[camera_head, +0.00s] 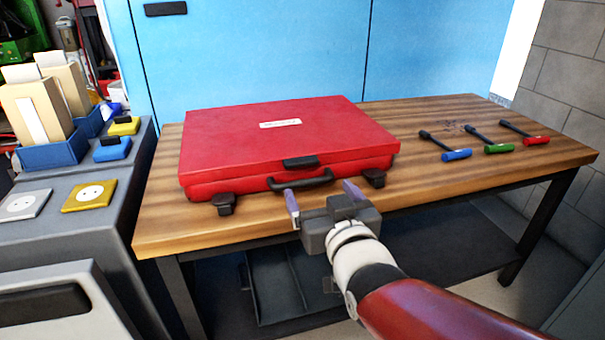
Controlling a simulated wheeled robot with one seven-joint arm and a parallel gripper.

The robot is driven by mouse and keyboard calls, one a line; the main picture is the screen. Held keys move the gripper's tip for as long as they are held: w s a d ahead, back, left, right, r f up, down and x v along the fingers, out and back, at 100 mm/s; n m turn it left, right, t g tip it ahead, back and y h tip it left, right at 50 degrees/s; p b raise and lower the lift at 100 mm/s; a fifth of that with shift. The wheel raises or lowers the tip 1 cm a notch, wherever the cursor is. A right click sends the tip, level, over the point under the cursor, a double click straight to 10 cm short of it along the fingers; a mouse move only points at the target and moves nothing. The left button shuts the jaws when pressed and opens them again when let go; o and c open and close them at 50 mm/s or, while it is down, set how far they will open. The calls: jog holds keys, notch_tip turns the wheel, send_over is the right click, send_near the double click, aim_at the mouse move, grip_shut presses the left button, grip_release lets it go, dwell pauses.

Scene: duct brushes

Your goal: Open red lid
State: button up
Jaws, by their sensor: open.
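A red case with a closed red lid (285,140) lies flat on the wooden table (215,228). The lid has a pale label on top and a dark latch (300,162) at the middle of its front edge. A dark handle (302,181) is on the case's front, with a black clasp (225,203) at the left and another (374,178) at the right. My gripper (322,197) is open and empty at the table's front edge, just in front of the handle. Its fingers point at the case, one on each side. I cannot tell whether they touch it.
Blue, green and red handled brushes (457,155) lie on the table's right side. A grey bench (100,221) at the left holds sockets, small blocks and a blue bin (52,154). A blue cabinet (270,50) stands behind the table. The tabletop between case and brushes is clear.

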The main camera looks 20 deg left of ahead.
aim_at(305, 183)
jog(key=shift+a+r+x, duration=0.15)
jog(key=shift+x, duration=1.9)
jog(key=shift+a+r+x, duration=0.15)
jog(key=shift+r+x, duration=0.05)
jog(key=shift+x, duration=1.85)
jog(key=shift+s, duration=0.15)
